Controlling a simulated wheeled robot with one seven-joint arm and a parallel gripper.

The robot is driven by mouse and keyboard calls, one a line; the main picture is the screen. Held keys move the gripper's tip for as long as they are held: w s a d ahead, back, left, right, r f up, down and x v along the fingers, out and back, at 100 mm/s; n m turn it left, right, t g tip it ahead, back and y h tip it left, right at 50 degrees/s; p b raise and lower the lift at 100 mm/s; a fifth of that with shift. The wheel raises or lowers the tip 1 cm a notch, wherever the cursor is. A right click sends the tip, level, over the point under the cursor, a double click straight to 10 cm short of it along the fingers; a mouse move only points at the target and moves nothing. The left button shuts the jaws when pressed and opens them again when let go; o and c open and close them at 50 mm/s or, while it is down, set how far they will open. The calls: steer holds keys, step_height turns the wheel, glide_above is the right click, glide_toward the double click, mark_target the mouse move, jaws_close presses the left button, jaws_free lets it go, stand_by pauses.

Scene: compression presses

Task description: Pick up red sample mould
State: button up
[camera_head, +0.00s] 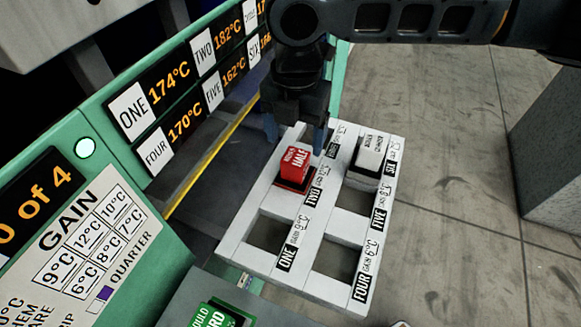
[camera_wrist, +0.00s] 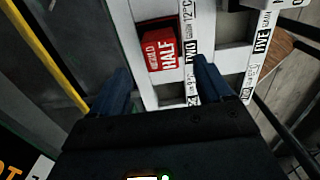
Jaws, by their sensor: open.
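The red sample mould (camera_head: 295,160), a small block with white lettering reading HALF, sits upright in the compartment labelled TWO of a white rack (camera_head: 285,205). In the wrist view the red mould (camera_wrist: 162,52) lies just beyond and between the fingertips. My gripper (camera_head: 297,128) points down over the rack behind the mould, with its two blue fingers apart and nothing between them. The fingers also show in the wrist view (camera_wrist: 162,78). I cannot tell the exact height of the fingertips over the rack. The compartment labelled THREE is partly hidden by my gripper.
A white mould (camera_head: 371,150) stands in compartment SIX. Compartments ONE, FOUR and FIVE look empty. A green press panel with temperature displays (camera_head: 168,87) stands close on the left. A green object (camera_head: 210,317) shows at the bottom edge. A grey block (camera_head: 550,150) stands right; floor between is clear.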

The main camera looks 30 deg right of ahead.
mark_target(295, 156)
steer(key=shift+s+f+p, duration=0.1)
steer(key=shift+f+p, duration=0.5)
steer(key=shift+f, duration=2.9)
jaws_close()
steer(key=shift+r, duration=0.1)
